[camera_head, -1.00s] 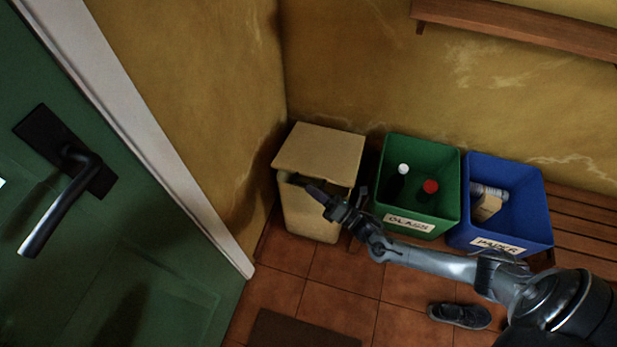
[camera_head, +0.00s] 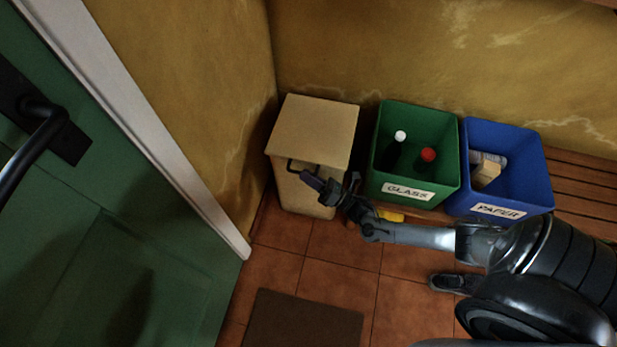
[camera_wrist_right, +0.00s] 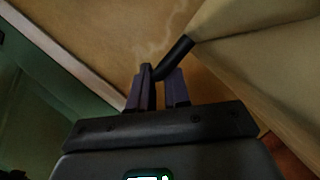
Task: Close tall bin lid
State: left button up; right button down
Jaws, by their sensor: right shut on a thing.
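The tall tan bin (camera_head: 307,195) stands in the corner between the yellow walls. Its flat tan lid (camera_head: 318,122) lies over the top; I cannot tell whether a thin gap is left under its front edge. A black bar handle (camera_head: 290,166) shows at the bin's front, just below the lid edge. My right gripper (camera_head: 306,176) is at the bin's front and shut on this handle. In the right wrist view, the handle (camera_wrist_right: 178,54) runs between the two fingers of the gripper (camera_wrist_right: 160,80). My left gripper is not in view.
A green glass bin (camera_head: 420,188) with bottles and a blue paper bin (camera_head: 510,197) stand right of the tan bin. A green door (camera_head: 60,240) with a black handle is at left. A dark mat (camera_head: 303,320) and a shoe (camera_head: 455,283) lie on the tiled floor.

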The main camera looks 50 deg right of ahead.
jog(key=c, duration=1.4)
grip_release()
jog(key=shift+d+f, duration=0.1)
jog(key=shift+f, duration=0.25)
jog(key=shift+o, duration=1.2)
jog(key=shift+d+r, duration=0.1)
jog(key=shift+r, duration=0.05)
jog(key=shift+s, duration=0.1)
jog(key=p+v, duration=0.2)
jog(key=v, duration=0.8)
jog(key=shift+s, duration=0.25)
